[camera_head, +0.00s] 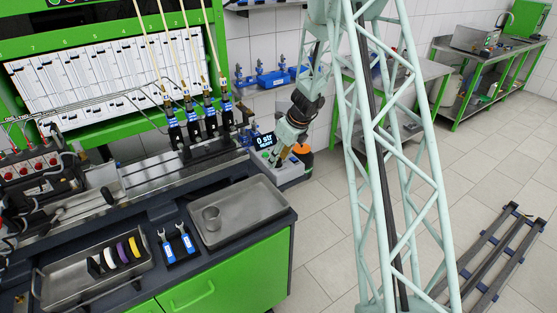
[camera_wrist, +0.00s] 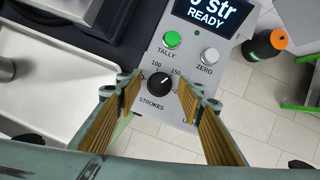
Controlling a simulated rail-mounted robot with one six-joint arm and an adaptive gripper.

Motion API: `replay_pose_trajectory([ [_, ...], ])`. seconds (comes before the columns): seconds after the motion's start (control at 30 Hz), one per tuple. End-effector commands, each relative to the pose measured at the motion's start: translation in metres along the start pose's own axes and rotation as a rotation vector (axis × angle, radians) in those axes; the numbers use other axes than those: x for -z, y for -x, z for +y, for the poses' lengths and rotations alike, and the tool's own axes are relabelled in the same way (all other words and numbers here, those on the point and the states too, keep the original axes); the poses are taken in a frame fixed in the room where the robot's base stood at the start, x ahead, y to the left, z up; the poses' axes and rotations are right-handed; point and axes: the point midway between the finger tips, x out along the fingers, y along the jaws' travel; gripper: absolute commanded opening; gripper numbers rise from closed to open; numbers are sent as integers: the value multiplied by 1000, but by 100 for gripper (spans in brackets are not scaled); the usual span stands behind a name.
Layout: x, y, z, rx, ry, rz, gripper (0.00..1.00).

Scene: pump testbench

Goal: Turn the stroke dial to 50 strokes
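The stroke dial (camera_wrist: 160,83) is a round black knob on a light grey control panel (camera_wrist: 148,58), labelled STROKES. The numbers 100 and 150 show above it; other marks are hidden by the fingers or too small to read. Its white pointer mark appears to aim up and right, towards 150. My gripper (camera_wrist: 159,92) is open, with one finger on each side of the dial and a gap to it. The screen (camera_wrist: 206,12) reads "0 str READY" and also shows in the head view (camera_head: 265,141). In the head view my gripper (camera_head: 281,157) is over the panel; the dial is hidden.
A green TALLY button (camera_wrist: 172,39) and a grey ZERO button (camera_wrist: 209,55) sit above the dial. A metal tray (camera_head: 238,212) lies on the bench to the left. An orange-topped black object (camera_wrist: 265,44) stands right of the panel.

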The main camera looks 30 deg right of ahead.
Motion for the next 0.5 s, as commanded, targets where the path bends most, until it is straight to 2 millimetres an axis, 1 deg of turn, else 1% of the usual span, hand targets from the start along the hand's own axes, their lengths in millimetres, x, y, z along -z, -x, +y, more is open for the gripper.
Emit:
replay_pose_trajectory([
  [0.3,0,-1,0,0,0,0,35],
  [0.37,0,-1,0,0,0,0,30],
  [0.5,0,-1,0,0,0,0,17],
])
